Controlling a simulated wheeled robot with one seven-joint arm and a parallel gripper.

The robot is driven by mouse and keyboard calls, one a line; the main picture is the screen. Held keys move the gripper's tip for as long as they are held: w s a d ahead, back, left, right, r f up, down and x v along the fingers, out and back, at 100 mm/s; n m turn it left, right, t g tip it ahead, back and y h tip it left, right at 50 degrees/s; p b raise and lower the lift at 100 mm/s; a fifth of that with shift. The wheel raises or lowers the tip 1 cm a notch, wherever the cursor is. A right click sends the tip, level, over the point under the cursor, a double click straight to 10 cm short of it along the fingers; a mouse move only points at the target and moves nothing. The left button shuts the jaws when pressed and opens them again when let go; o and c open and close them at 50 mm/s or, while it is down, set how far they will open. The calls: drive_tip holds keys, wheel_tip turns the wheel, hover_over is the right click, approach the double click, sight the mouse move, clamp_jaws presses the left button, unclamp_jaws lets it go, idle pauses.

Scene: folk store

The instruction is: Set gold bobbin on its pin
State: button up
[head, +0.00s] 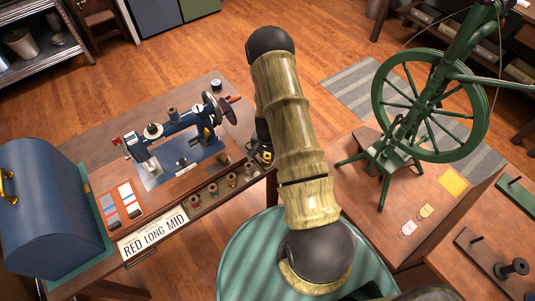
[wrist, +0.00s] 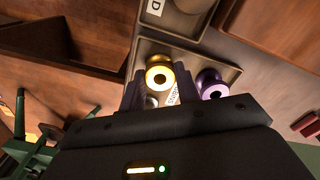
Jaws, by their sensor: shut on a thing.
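The gold bobbin (wrist: 158,77) is between my gripper's fingers (wrist: 157,88) in the wrist view, its round end with a dark centre hole facing the camera. My gripper is shut on it, over a shallow tray (wrist: 232,71). I cannot tell whether the bobbin is clear of the tray floor. In the head view the gold bobbin (head: 267,156) shows at the tray's right end, and my arm hides most of the gripper. Bare upright pins stand on a wooden board (head: 470,244) and a green board (head: 516,193) at the right; which is the gold bobbin's pin I cannot tell.
A purple bobbin (wrist: 209,84) sits close beside the gold one. The sewing machine (head: 180,135), a blue case (head: 45,205) and a sign (head: 153,233) crowd the left table. A dark spool (head: 512,268) lies on the wooden board.

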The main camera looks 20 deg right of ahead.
drive_tip(key=shift+r+p, duration=1.65)
drive_tip(key=shift+r, duration=0.85)
drive_tip(key=a+r+n, duration=0.5)
drive_tip(key=a+n, duration=0.4)
drive_tip(key=a, duration=0.1)
drive_tip(key=shift+r+n, duration=0.3)
drive_tip(key=shift+r, duration=0.1)
drive_tip(key=shift+w+d, duration=0.1)
